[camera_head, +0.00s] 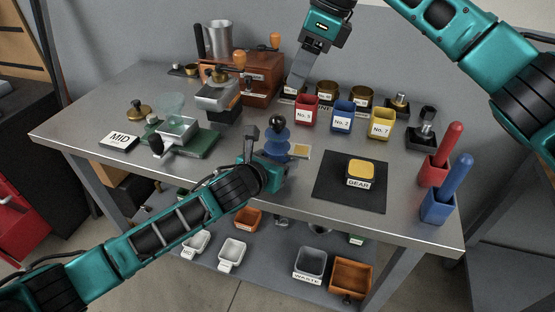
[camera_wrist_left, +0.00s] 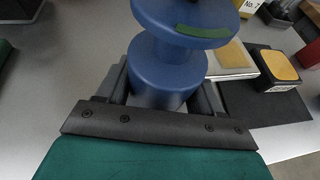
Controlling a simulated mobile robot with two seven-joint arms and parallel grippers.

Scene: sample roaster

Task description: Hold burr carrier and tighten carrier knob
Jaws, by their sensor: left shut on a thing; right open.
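The blue burr carrier (camera_head: 276,146) stands near the front middle of the table, with a round black carrier knob (camera_head: 277,122) on top. My left gripper (camera_wrist_left: 162,92) is shut on the carrier's lower blue body, with one finger on each side. In the left wrist view the blue carrier (camera_wrist_left: 168,70) has a wide upper disc with a green strip, and the knob is mostly cut off at the top. My right gripper (camera_head: 293,88) is open and empty, pointing down behind the carrier, in front of the wooden machine. It is apart from the knob.
A black mat (camera_head: 330,195) with a yellow-topped GEAR block (camera_head: 359,174) lies right of the carrier. Red (camera_head: 307,110), blue (camera_head: 342,116) and yellow (camera_head: 381,123) numbered cups stand behind it. A green-based grinder (camera_head: 196,144) stands left. A small pale-topped plate (camera_head: 300,151) sits close beside the carrier.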

